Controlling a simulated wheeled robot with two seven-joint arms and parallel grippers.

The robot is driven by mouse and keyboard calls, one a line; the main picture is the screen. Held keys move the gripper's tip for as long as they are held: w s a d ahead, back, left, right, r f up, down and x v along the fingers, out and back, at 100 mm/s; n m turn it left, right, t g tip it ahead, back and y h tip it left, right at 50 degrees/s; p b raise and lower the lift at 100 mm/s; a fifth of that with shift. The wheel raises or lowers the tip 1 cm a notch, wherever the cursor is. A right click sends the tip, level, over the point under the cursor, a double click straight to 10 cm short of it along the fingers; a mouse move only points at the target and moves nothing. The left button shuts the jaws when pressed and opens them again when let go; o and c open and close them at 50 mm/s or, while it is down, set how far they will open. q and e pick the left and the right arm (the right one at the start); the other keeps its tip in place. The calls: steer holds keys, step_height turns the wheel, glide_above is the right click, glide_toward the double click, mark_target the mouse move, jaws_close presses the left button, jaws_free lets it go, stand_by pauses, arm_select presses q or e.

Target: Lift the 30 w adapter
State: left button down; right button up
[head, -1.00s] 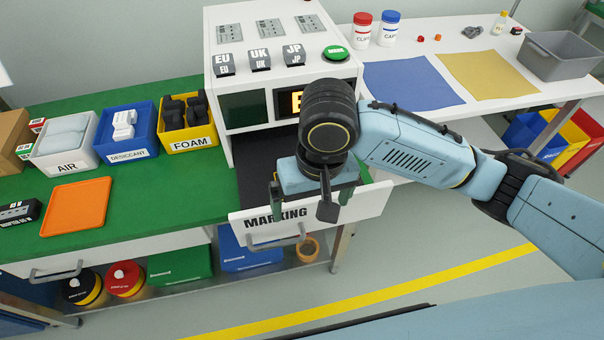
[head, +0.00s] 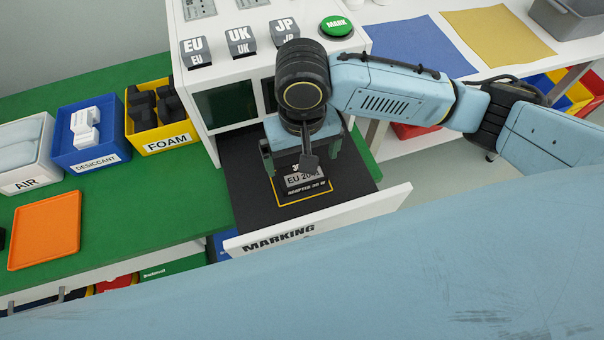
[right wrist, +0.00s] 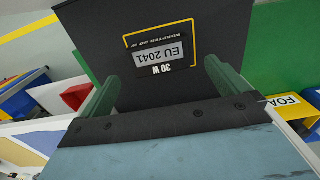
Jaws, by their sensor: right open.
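The 30 W adapter (head: 305,182) lies inside a yellow outline on the dark floor of the open MARKING drawer (head: 240,200). Its grey plate reads EU 2041. It also shows in the right wrist view (right wrist: 160,50), with "30 W" along one edge. My right gripper (head: 303,165) is over the drawer, its green fingers apart. In the right wrist view the gripper (right wrist: 162,75) is open and empty, with the adapter ahead between and beyond the fingertips. I cannot tell the exact height gap. My left gripper is not in view.
The white marking machine (head: 225,70) with EU, UK and JP buttons and a green MARK button (head: 336,26) stands behind the drawer. At left are an orange tray (head: 45,230) and AIR, DESICCANT and yellow FOAM (head: 165,140) bins. The white drawer front (head: 350,218) rises at the near edge.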

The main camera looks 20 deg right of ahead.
mark_target(303, 176)
step_height(303, 176, down, 2)
steer(key=shift+f, duration=0.25)
steer(key=f, duration=0.1)
steer(key=f+b, duration=0.2)
steer(key=shift+w+d+f, duration=0.2)
steer(key=shift+w+f, duration=0.1)
steer(key=shift+f, duration=0.6)
steer(key=c, duration=0.8)
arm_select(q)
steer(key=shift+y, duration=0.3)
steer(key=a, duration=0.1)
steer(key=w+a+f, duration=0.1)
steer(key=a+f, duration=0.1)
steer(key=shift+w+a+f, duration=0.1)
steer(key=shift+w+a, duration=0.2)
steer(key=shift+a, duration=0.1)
arm_select(e)
steer(key=shift+r, duration=0.2)
steer(key=shift+c, duration=0.6)
